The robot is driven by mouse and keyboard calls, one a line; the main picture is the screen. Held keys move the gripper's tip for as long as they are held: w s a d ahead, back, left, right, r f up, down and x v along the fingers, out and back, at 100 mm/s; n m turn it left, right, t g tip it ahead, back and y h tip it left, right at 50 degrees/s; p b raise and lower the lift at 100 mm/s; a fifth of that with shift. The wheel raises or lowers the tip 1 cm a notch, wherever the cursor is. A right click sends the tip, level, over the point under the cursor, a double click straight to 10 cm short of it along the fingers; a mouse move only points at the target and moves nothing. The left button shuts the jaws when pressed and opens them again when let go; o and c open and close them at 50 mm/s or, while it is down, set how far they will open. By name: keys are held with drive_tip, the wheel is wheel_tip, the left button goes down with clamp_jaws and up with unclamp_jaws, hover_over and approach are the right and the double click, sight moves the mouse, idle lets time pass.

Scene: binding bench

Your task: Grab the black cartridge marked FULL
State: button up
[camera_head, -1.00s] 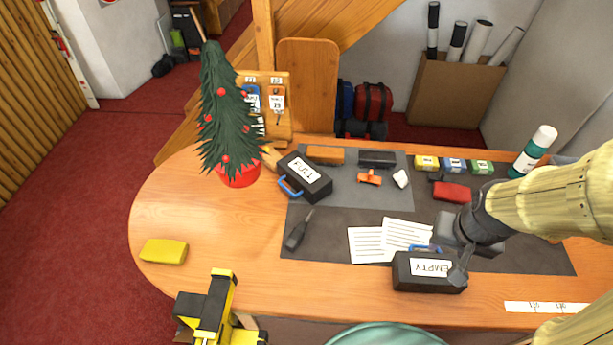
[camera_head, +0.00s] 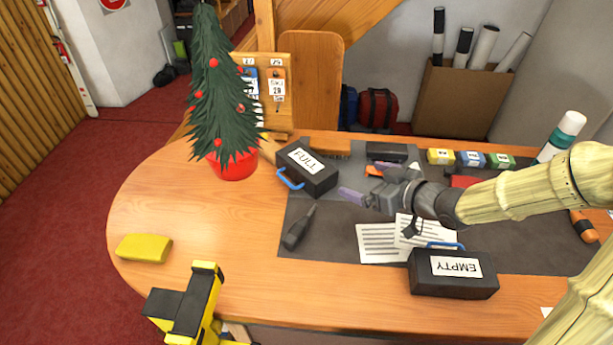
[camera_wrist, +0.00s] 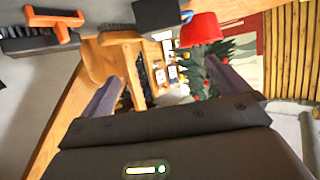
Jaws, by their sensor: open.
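The black cartridge marked FULL (camera_head: 318,177) lies on the back left of the grey mat, beside the tree pot. Its blue handle (camera_head: 290,178) points left toward the front. A second black cartridge marked EMPTY (camera_head: 465,283) sits at the front of the bench. My gripper (camera_head: 352,196) is open above the mat, to the right of and a little nearer than the FULL cartridge, apart from it. In the wrist view, a black block (camera_wrist: 158,15) at the top edge, beside the red pot, looks like the FULL cartridge, partly cut off.
A small Christmas tree in a red pot (camera_head: 233,168) stands just left of the FULL cartridge. A dark-handled tool (camera_head: 298,228) and white papers (camera_head: 378,243) lie on the mat. A yellow block (camera_head: 144,248) lies left. An orange clip (camera_wrist: 58,22) shows in the wrist view.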

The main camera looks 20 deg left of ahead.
approach(314, 167)
drive_tip(key=x, duration=0.4)
drive_tip(key=shift+w+r+b, duration=0.2)
drive_tip(key=shift+w+b, duration=0.1)
drive_tip(key=shift+w, duration=0.1)
idle(0.4)
drive_tip(key=shift+s+f+p+x, duration=0.15)
drive_tip(key=shift+p+x, duration=0.15)
drive_tip(key=shift+x, duration=1)
drive_tip(key=shift+s+f+p+x, duration=0.1)
drive_tip(key=shift+p+x, duration=0.15)
drive_tip(key=shift+x, duration=1)
drive_tip(key=shift+r, duration=0.1)
drive_tip(key=c, duration=1.3)
